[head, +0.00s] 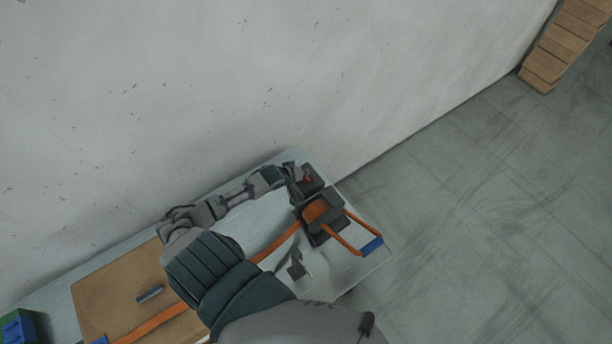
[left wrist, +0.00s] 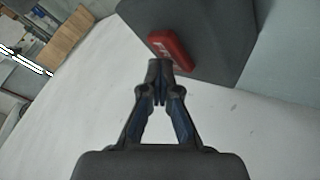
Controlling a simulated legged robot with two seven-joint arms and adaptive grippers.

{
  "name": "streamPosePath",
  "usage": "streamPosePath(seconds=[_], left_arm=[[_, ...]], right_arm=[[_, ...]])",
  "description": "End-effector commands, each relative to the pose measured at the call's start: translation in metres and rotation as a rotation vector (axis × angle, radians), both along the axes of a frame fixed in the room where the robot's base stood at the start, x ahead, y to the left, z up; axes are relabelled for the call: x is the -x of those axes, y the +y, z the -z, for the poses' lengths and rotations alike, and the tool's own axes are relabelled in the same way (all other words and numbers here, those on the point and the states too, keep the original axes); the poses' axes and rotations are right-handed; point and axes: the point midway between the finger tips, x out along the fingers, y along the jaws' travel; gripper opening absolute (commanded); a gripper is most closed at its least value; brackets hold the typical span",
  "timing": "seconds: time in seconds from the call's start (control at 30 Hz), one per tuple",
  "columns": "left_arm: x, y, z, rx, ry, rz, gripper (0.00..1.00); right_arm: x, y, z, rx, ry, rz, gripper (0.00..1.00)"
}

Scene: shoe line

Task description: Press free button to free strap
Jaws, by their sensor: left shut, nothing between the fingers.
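A red button (head: 308,179) sits on a dark box (head: 316,188) at the back of the table, by the wall. In the left wrist view the red button (left wrist: 172,50) sticks out from the dark box (left wrist: 205,25). My left gripper (head: 300,174) is shut and empty, its fingertips (left wrist: 159,70) right at the button's near end; I cannot tell if they touch. An orange strap (head: 278,245) runs along the table into a dark block (head: 326,231) and loops out to a blue end (head: 371,246). My left arm hides part of the strap. My right gripper is not in view.
The light table (head: 345,277) stands along a grey wall (head: 180,90). A brown board (head: 110,295) with a small dark bar (head: 149,294) lies at left. A grey piece (head: 297,267) stands near the block. Open floor lies to the right.

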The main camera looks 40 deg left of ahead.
Motion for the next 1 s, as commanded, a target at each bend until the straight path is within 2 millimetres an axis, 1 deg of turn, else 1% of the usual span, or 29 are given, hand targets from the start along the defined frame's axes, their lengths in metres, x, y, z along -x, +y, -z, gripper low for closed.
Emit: streamPosePath(seconds=[0.03, 0.53, 0.8, 1.0], left_arm=[[0.003, -0.001, 0.006, -0.001, 0.010, 0.002, 0.00], [0.007, -0.002, 0.014, -0.004, 0.022, 0.005, 0.00], [0.007, -0.002, 0.014, -0.005, 0.022, 0.005, 0.00], [0.007, -0.004, 0.006, -0.004, 0.022, 0.006, 0.00]], right_arm=[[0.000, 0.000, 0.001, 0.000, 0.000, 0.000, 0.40], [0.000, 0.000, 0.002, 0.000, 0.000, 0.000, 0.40], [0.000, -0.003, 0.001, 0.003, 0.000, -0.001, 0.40], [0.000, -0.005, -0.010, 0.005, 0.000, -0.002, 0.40]])
